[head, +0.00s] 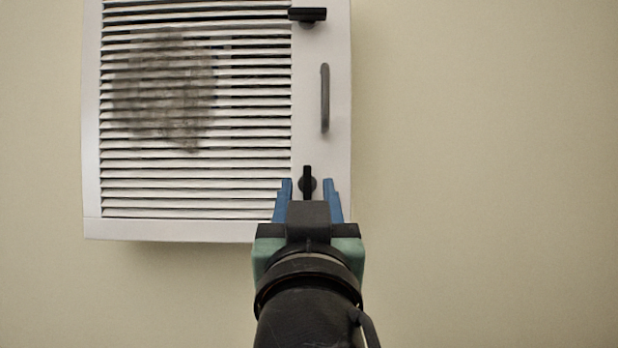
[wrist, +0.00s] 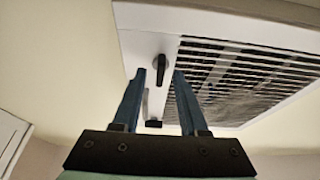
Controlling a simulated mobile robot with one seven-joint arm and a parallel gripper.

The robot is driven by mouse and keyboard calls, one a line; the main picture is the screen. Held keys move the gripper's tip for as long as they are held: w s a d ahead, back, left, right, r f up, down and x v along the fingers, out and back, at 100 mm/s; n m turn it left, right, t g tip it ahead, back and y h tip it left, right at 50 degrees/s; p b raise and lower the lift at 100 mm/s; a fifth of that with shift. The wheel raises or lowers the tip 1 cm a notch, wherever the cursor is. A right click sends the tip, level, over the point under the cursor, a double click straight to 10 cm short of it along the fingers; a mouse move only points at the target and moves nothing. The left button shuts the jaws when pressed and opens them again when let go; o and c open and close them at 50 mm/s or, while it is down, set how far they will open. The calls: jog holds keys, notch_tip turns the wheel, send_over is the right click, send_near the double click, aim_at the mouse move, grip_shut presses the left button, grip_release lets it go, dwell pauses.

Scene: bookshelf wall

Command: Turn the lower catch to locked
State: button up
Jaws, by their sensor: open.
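The lower catch (head: 307,180) is a small black lever on a round base, near the lower right corner of the white louvred panel's frame. Its lever stands upright in the head view. It also shows in the wrist view (wrist: 162,68). My gripper (head: 308,183) is open, with its blue fingers pointing at the panel. In the wrist view the fingertips (wrist: 159,72) lie to either side of the catch. I see no contact, and I cannot tell how far the tips are from the panel. My gripper body hides a little of the frame's bottom edge.
The upper catch (head: 307,15) is a black lever lying level at the top of the frame. A grey bar handle (head: 325,97) sits between the catches. The slats (head: 240,170) carry a dark smudge (head: 165,90). The wall (head: 480,180) to the right is bare.

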jog(key=shift+w+r, duration=0.15)
jog(key=shift+w, duration=0.25)
jog(key=shift+s+r, duration=0.1)
jog(key=shift+s, duration=0.1)
grip_shut()
